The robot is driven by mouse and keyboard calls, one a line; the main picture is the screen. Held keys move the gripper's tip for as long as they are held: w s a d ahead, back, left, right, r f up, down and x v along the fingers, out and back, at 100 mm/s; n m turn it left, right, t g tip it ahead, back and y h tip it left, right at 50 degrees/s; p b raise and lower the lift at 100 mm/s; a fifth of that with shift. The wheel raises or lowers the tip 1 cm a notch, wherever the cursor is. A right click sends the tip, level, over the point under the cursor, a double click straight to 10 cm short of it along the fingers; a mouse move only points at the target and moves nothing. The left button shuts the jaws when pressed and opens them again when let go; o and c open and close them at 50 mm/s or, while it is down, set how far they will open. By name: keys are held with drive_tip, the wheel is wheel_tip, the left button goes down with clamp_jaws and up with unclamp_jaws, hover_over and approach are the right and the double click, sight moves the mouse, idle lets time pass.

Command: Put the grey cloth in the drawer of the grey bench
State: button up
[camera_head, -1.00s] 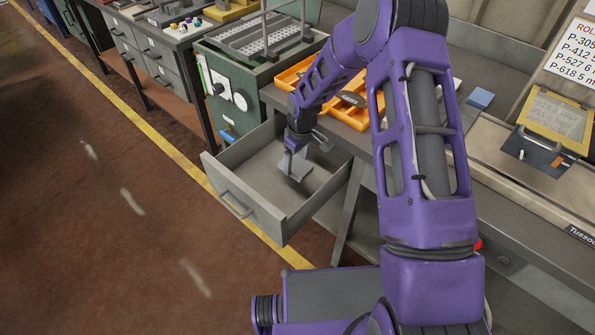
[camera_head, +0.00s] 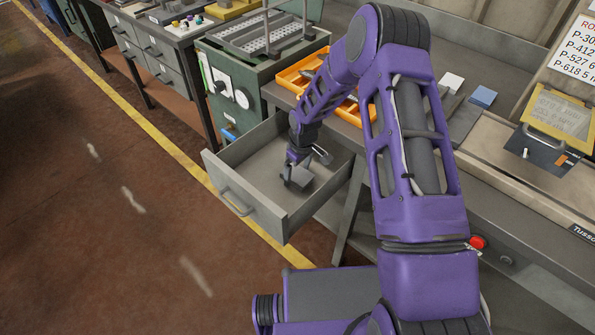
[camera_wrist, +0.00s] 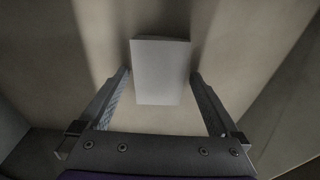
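The grey cloth (camera_head: 301,180) is a small folded block inside the open drawer (camera_head: 243,183) of the grey bench. In the wrist view the cloth (camera_wrist: 161,72) is a pale grey rectangle between my fingertips. My gripper (camera_head: 297,177) is down inside the drawer, over the cloth. In the wrist view the fingers of my gripper (camera_wrist: 161,73) are apart, one on each side of the cloth, with narrow gaps showing beside it. The cloth appears to lie on the drawer floor; its underside is hidden.
The drawer walls surround my gripper. An orange tray (camera_head: 292,78) sits on the bench top above, partly behind my arm. A green machine (camera_head: 228,95) stands left of the drawer. The floor in front is clear.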

sight(301, 177)
drive_tip(key=shift+r, duration=0.1)
wheel_tip(301, 177, up, 12)
drive_tip(key=s+d+p, duration=0.1)
idle(0.5)
drive_tip(key=shift+d, duration=0.1)
idle(0.3)
